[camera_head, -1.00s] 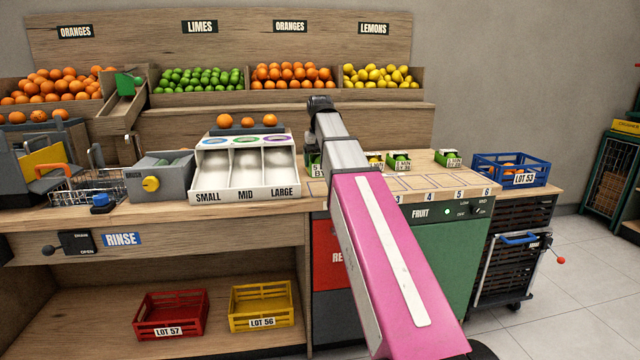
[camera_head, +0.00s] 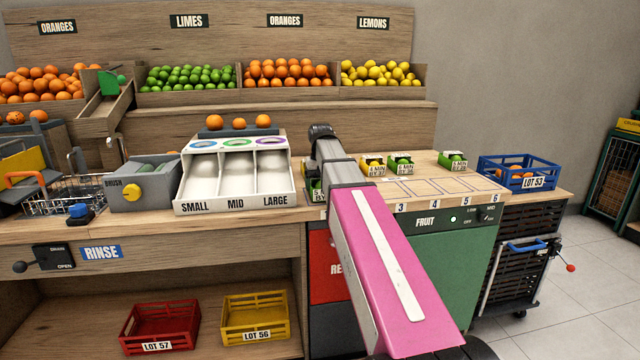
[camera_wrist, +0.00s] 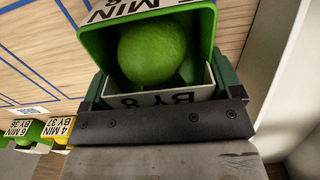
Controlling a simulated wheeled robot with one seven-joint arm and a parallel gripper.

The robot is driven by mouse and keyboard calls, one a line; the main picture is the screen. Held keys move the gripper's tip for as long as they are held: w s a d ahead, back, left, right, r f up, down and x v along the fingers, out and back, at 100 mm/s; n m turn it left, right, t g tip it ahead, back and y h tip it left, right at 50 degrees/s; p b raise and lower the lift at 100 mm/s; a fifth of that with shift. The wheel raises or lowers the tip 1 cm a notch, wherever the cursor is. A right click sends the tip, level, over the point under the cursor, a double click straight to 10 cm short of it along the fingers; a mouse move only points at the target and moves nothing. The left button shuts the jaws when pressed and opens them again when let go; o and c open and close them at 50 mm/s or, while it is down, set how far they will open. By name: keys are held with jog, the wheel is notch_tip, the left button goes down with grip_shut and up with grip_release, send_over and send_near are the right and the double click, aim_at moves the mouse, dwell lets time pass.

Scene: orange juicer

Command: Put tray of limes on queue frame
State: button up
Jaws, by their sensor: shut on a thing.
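A green tray (camera_wrist: 92,45) with one lime (camera_wrist: 152,52) in it fills the upper middle of the wrist view. It bears a white label with "MIN" and "BY 8". My gripper (camera_wrist: 162,88) is shut on it, with its fingers at the tray's near side. In the head view the tray (camera_head: 313,185) shows only partly at the left of my arm, by the juicer counter. The queue frame (camera_head: 425,187) is a row of blue outlined slots on the counter, with numbers 3 to 6 visible. My arm hides the lower-numbered slots.
A yellow tray (camera_head: 373,166) and two green trays (camera_head: 400,166) (camera_head: 452,161) stand behind the slots. The white sorting chute (camera_head: 236,175) is close at the left of my gripper. A blue crate (camera_head: 518,172) stands at the right. The visible slots 3 to 6 look empty.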

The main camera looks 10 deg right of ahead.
jog(key=shift+f, duration=0.15)
jog(key=o, duration=0.8)
notch_tip(320, 180, up, 12)
jog(key=shift+r, duration=0.1)
dwell(0.4)
